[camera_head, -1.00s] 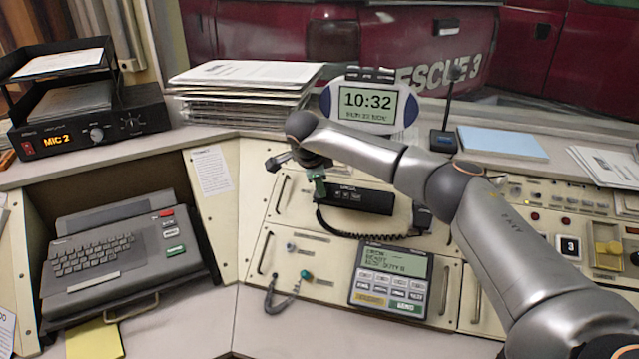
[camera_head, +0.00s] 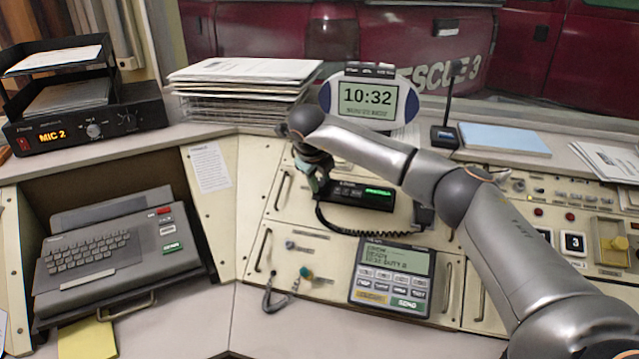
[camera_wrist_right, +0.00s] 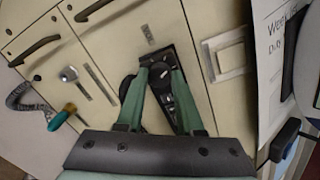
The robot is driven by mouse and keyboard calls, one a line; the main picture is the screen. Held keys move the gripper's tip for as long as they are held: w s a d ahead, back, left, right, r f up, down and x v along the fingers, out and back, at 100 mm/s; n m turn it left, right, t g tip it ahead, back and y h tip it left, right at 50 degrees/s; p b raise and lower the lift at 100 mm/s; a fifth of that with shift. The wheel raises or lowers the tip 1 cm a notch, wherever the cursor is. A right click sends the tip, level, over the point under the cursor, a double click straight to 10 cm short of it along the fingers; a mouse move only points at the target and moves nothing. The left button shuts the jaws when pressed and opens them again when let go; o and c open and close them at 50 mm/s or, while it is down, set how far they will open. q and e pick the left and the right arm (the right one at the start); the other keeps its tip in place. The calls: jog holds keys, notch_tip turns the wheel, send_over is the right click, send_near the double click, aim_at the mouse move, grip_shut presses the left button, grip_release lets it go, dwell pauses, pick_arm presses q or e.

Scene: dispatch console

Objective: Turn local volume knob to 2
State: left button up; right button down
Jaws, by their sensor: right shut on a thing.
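My right gripper (camera_head: 315,180) is at the left end of a black radio unit (camera_head: 347,195) on the cream console panel. The radio's small display glows green. In the right wrist view, the green fingers of my right gripper (camera_wrist_right: 160,62) converge on the dark face of the radio (camera_wrist_right: 182,95). They are shut on a small dark part there, which fits the local volume knob. My left gripper is not in view.
A coiled cord (camera_head: 345,232) hangs below the radio. A clock (camera_head: 368,100) and paper stack (camera_head: 240,90) stand behind. The keyboard terminal (camera_head: 105,250) is left.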

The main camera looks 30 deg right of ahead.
jog(key=m+b, duration=0.1)
jog(key=m, duration=0.1)
jog(key=shift+f+m, duration=0.1)
jog(key=shift+m, duration=0.2)
jog(key=shift+m+b, duration=0.45)
jog(key=shift+m, duration=0.85)
jog(key=c, duration=0.5)
grip_release()
jog(key=shift+c, duration=0.2)
jog(key=shift+r, duration=0.2)
